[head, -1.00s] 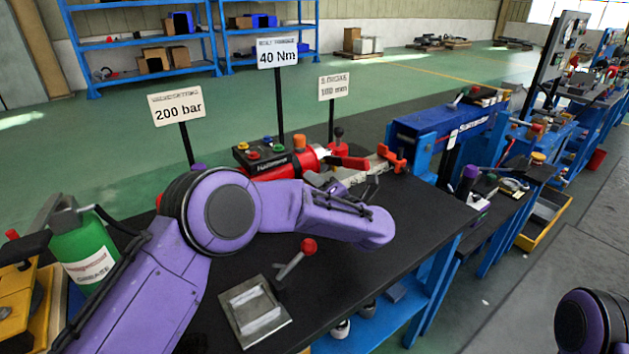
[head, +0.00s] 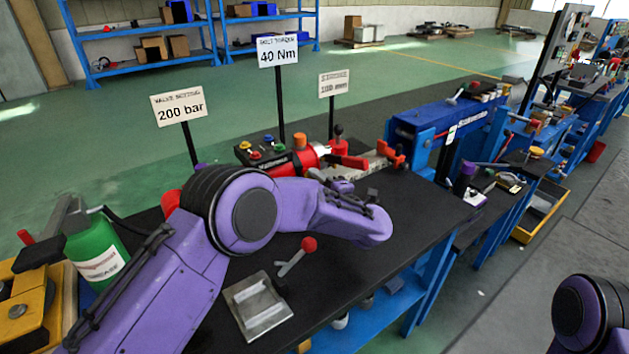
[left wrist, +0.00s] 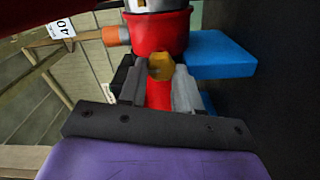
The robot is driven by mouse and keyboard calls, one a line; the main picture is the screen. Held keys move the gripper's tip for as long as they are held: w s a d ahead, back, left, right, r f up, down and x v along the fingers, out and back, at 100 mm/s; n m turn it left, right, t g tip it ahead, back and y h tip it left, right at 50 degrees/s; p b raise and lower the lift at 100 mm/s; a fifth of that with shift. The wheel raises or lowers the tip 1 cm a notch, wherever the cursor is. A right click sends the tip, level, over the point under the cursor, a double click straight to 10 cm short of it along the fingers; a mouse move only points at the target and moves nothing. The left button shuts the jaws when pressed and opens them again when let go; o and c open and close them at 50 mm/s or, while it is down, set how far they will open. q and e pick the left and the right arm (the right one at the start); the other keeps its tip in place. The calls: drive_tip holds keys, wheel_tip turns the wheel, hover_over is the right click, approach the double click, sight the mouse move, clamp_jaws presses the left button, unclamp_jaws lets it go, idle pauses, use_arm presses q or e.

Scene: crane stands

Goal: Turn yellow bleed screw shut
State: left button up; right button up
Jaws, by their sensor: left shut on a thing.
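The yellow bleed screw (left wrist: 160,66) shows as a small amber knob in the left wrist view, in front of a red cylinder body (left wrist: 158,35). My left gripper (left wrist: 160,76) has one finger on each side of the knob and is shut on it. In the head view, the red cylinder (head: 308,158) lies on the black bench behind my left forearm. The screw cannot be made out there, and my left fingers are mostly hidden. My right gripper is out of view; only part of my right arm shows at the bottom right.
A blue block (left wrist: 218,55) and an orange cap (left wrist: 116,36) sit close to the fingers. Sign posts, including 200 bar (head: 179,107), stand behind.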

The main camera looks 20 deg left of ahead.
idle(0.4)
use_arm(q)
drive_tip(key=o, duration=1.1)
drive_tip(key=shift+c, duration=0.2)
drive_tip(key=shift+d, duration=0.1)
drive_tip(key=b+v, duration=0.1)
drive_tip(key=v, duration=0.9)
drive_tip(key=shift+b, duration=0.35)
drive_tip(key=shift+s+d, duration=0.15)
